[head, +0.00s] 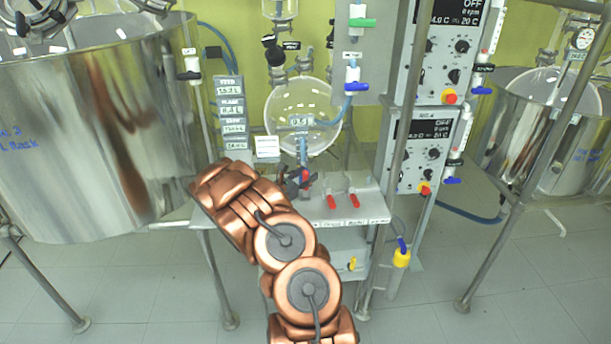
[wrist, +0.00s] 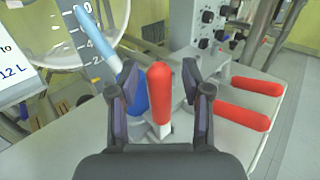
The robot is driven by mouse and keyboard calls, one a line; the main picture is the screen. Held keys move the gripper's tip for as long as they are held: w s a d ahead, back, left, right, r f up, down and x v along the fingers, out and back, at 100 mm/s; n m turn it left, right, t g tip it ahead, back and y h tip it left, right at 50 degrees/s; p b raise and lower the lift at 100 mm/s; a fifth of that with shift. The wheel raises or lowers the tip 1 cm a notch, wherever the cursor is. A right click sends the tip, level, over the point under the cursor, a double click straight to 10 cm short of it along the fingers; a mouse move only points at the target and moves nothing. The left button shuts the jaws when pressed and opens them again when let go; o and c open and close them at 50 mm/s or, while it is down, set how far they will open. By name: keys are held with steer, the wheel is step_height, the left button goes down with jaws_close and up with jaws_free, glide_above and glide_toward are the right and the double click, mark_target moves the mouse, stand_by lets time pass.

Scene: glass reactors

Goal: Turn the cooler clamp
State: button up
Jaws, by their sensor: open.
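A red handle (wrist: 160,88) on a pale stem stands upright between the two fingers of my gripper (wrist: 159,80) in the wrist view. The fingers are open, one on each side of it, with a visible gap to each. Which handle is the cooler clamp I cannot read from a label. In the head view my gripper (head: 297,182) is a small dark shape over the bench top, with a bit of red beside it. Two more red handles lie to the right in the wrist view, an upper one (wrist: 257,86) and a lower one (wrist: 241,116).
A blue part (wrist: 134,97) with a light blue tube stands just left of the upright handle. A round glass flask (head: 290,110) hangs behind. Control boxes (head: 428,150) stand to the right. A large steel vessel (head: 60,140) fills the left. The bench top (head: 365,208) is partly clear.

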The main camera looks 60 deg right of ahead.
jaws_close()
stand_by(0.3)
stand_by(0.3)
